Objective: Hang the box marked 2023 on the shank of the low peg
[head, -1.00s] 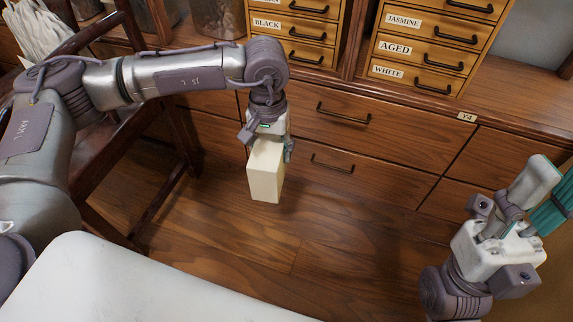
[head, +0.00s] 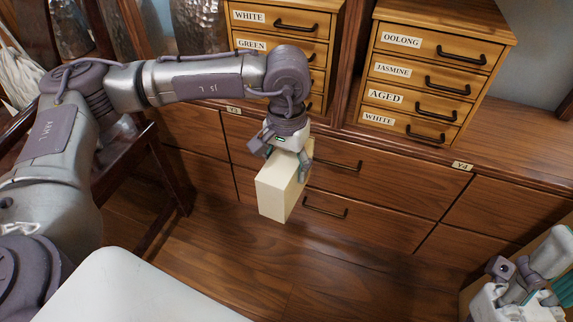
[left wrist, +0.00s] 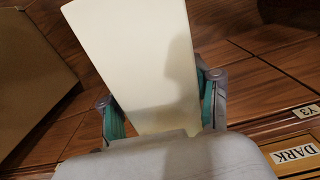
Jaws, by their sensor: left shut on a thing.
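A plain cream box (head: 275,195) hangs below my left gripper (head: 287,160) in the head view. The left gripper is shut on the box, holding it in the air before the wooden drawers. In the left wrist view the box (left wrist: 145,60) sits between the two teal-lined fingers. No 2023 mark shows on the faces in view, so I cannot tell if it is that box. My right gripper (head: 525,285) is at the lower right of the head view, partly cut off by the frame; its fingertips are unclear. No peg shows in either view.
A wooden cabinet front (head: 385,195) with dark handles lies behind the box. Small labelled drawer units (head: 425,85) stand on its top. A dark wooden chair-like frame (head: 165,170) is near my left arm. The wooden floor (head: 240,270) in front is clear.

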